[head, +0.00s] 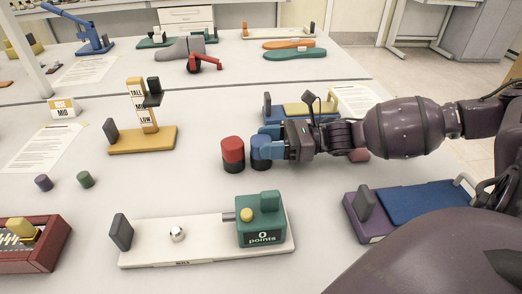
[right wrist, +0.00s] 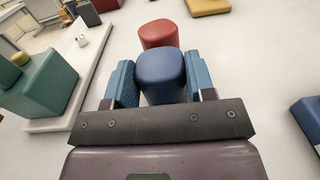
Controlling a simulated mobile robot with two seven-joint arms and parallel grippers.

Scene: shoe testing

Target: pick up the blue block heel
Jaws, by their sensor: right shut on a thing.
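The blue block heel (head: 260,149) stands on the white table, a blue cylinder with a dark base, just right of the red block heel (head: 233,151). My right gripper (head: 262,146) reaches in from the right and is shut on the blue block heel. In the right wrist view the blue heel (right wrist: 161,75) sits between the two blue finger pads, with the red heel (right wrist: 159,34) just beyond it. I cannot tell whether the blue heel touches the table. My left gripper is not in view.
A white test rig with a green "0 points" block (head: 261,222) stands in front. A yellow height gauge stand (head: 143,138) is at the left, and a purple-and-blue device (head: 411,203) at the right. Small purple (head: 43,182) and green (head: 85,179) cylinders lie on the left.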

